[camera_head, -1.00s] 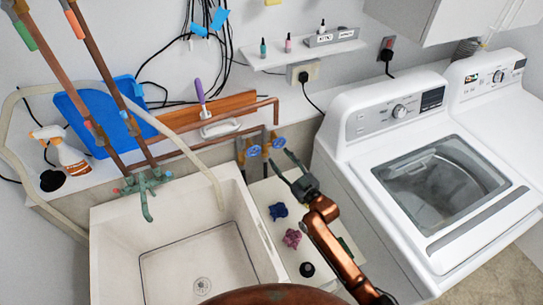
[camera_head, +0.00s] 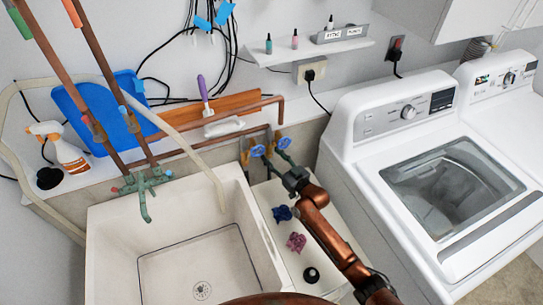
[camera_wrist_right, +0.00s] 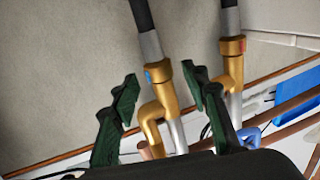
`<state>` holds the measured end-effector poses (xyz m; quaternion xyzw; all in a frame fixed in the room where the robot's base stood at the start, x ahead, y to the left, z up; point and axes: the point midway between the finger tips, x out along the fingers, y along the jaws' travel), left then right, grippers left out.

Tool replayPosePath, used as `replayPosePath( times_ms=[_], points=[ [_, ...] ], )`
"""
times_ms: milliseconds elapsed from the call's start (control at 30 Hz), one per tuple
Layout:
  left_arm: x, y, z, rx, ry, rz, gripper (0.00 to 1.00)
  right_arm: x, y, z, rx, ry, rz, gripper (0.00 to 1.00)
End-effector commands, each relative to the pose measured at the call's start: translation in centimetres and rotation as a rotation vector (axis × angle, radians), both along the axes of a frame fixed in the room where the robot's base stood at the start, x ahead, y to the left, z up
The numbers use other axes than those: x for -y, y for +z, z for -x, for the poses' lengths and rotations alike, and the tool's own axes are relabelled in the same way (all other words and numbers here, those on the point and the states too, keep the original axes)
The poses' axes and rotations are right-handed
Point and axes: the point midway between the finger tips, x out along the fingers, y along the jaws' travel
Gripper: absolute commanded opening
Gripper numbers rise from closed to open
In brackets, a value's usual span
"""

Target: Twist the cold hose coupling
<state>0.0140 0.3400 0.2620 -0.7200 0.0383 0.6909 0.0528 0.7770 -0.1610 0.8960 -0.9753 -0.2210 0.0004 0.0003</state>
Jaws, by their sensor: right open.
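The cold hose coupling (camera_wrist_right: 158,80) is a brass fitting with a blue mark, below a grey and black hose end in the right wrist view. My right gripper (camera_wrist_right: 160,105) is open, with one green-padded black finger on each side of the cold fitting. I cannot tell if either finger touches it. A second brass fitting (camera_wrist_right: 232,65) with a red mark stands to its right, outside the fingers. In the head view my right gripper (camera_head: 274,163) is just below two blue valve handles (camera_head: 257,151) (camera_head: 284,143). The couplings are too small to make out there. My left gripper is not in view.
A white utility sink (camera_head: 180,215) with a green tap (camera_head: 145,185) is on the left. A white washer (camera_head: 345,150) stands close on the right.

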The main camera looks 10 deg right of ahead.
Motion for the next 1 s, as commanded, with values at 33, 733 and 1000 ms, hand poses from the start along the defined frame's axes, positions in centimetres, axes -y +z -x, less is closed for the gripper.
replayPosePath(
  times_ms=[33,733,1000],
  points=[
    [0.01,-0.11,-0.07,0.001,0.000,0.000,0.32,-0.22,0.02,-0.42,0.001,0.000,0.000,0.42],
    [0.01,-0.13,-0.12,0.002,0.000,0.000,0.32,-0.39,0.03,-0.83,0.000,0.000,0.001,0.18],
    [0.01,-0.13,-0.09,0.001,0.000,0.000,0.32,-0.37,0.03,-0.83,0.000,-0.001,0.001,0.00]
  ],
)
